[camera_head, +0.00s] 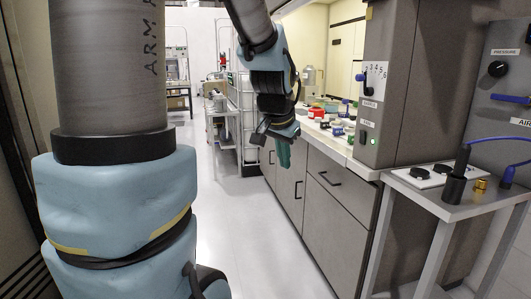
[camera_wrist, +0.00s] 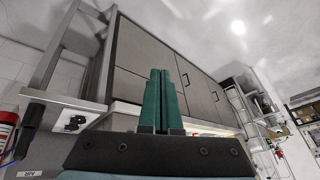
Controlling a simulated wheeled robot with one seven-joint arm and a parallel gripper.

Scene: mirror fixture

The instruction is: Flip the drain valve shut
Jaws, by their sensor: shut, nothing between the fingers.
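My gripper (camera_head: 284,160) hangs in the aisle in front of the counter in the head view, green fingers pointing down. In the wrist view my gripper (camera_wrist: 161,74) shows both green fingers pressed together with nothing between them, clear of any surface. I cannot tell for certain which part is the drain valve. A blue lever (camera_head: 510,99) sticks out from the grey panel at the right. Several small red, blue and green fittings (camera_head: 337,127) are on the counter, too small to make out. My gripper touches none of these.
The counter (camera_head: 322,137) has grey drawers and doors below it. A grey column with a selector dial (camera_head: 370,84) stands at its near end. A small side table (camera_head: 470,207) carries black knobs and a black cylinder (camera_head: 456,182). The aisle floor (camera_head: 235,220) is clear.

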